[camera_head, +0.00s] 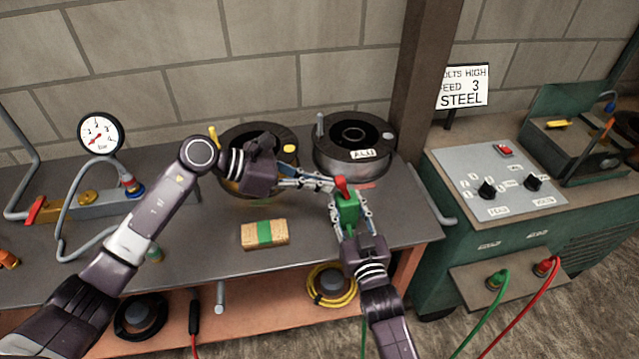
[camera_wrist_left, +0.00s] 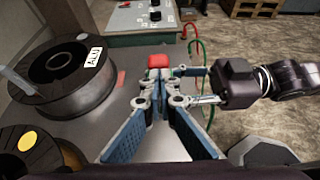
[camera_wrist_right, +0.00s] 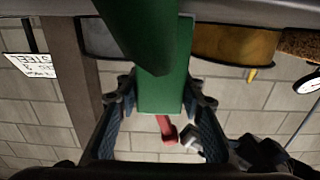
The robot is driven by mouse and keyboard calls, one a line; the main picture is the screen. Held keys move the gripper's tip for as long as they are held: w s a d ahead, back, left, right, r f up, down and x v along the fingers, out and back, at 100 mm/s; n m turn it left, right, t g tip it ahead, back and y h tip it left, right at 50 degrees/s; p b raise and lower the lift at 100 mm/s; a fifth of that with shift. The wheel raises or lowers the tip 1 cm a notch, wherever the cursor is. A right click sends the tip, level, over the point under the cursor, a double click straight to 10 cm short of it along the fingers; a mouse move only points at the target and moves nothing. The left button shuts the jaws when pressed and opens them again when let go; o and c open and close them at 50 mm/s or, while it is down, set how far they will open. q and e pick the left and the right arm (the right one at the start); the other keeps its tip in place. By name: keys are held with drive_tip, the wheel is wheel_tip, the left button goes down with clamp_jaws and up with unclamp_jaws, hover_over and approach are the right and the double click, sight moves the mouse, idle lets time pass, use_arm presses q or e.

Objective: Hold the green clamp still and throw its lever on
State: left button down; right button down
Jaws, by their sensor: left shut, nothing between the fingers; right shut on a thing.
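The green clamp (camera_head: 348,209) stands upright near the table's front right edge. Its red lever (camera_head: 341,187) is at the top; the lever also shows in the left wrist view (camera_wrist_left: 158,61). My right gripper (camera_head: 351,214) is shut on the clamp's green body, one finger on each side. The right wrist view shows the green body (camera_wrist_right: 163,90) between its fingers. My left gripper (camera_head: 328,185) is shut and empty, its tips beside the lever on the left. I cannot tell whether they touch it. In the left wrist view the fingers partly hide the clamp.
A spool marked ALU (camera_head: 352,150) stands behind the clamp, and another spool (camera_head: 233,180) is under my left wrist. A brown block with a green band (camera_head: 264,233) lies in front. A green machine (camera_head: 480,235) stands to the right.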

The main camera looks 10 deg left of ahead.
sight(340, 179)
use_arm(q)
drive_tip(key=shift+w+d+r+g+y, duration=0.15)
drive_tip(key=shift+d+r+y, duration=0.25)
drive_tip(key=shift+y, duration=0.15)
drive_tip(key=shift+w+d+r+g+y, duration=0.15)
drive_tip(key=shift+d+r+y, duration=0.2)
drive_tip(key=shift+y, duration=0.2)
drive_tip(key=shift+w+d+r+g+y, duration=0.15)
drive_tip(key=shift+d+r+g+y, duration=0.1)
drive_tip(key=shift+d+y, duration=0.25)
drive_tip(key=shift+w+d+r+g+y, duration=0.15)
drive_tip(key=shift+d+r+y, duration=0.1)
drive_tip(key=shift+y, duration=0.45)
drive_tip(key=shift+s+f, duration=0.15)
drive_tip(key=shift+f, duration=0.15)
drive_tip(key=shift+a+r, duration=0.1)
drive_tip(key=shift+a, duration=0.1)
drive_tip(key=shift+r, duration=0.1)
drive_tip(key=shift+r, duration=0.7)
